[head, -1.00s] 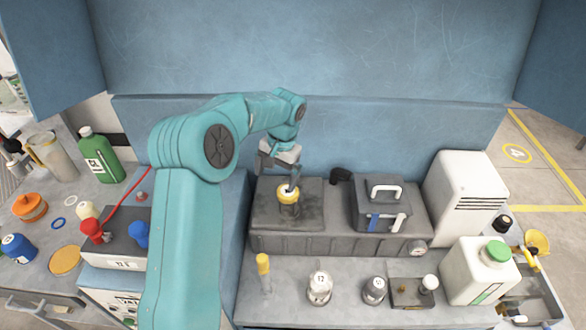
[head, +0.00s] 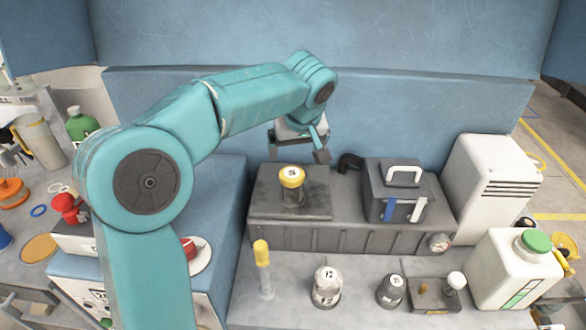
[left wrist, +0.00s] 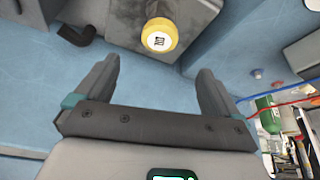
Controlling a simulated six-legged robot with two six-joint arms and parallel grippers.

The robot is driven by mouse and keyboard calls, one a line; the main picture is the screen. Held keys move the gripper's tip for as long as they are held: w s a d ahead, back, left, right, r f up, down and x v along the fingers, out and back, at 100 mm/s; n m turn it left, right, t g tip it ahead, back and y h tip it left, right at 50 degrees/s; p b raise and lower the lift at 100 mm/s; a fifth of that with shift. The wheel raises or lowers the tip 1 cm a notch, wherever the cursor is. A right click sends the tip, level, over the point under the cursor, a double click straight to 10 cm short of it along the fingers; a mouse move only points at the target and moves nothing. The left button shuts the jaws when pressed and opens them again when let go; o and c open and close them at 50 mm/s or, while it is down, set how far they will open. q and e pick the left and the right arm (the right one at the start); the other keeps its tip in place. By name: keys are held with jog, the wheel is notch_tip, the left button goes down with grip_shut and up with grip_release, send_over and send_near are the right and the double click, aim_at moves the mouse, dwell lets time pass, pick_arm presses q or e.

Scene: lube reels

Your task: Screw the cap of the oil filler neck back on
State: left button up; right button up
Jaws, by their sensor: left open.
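Whether the cap is fully threaded cannot be told. My right gripper is in neither view.
A dark toolbox (head: 397,192) with a white handle and a black elbow pipe (head: 350,162) stand right of the neck. In front are a yellow-topped tube (head: 263,265), labelled bottles (head: 326,288) and a white jug (head: 510,270). A blue wall (head: 400,110) rises behind.

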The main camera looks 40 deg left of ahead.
aim_at(292, 173)
pick_arm(q)
jog(key=x, duration=1.1)
jog(key=shift+f, duration=0.1)
jog(key=c, duration=1.1)
jog(key=shift+s+m+t+h, duration=0.1)
jog(key=shift+m+t+h, duration=0.2)
jog(key=shift+m, duration=0.8)
jog(key=shift+a+r+m+p, duration=0.1)
jog(key=shift+r+m+p, duration=0.1)
jog(key=shift+m+p, duration=0.5)
jog(key=shift+f+m+t+h, duration=0.1)
jog(key=shift+m+t+h, duration=0.2)
jog(key=shift+m+h, duration=0.3)
jog(key=shift+f, duration=0.1)
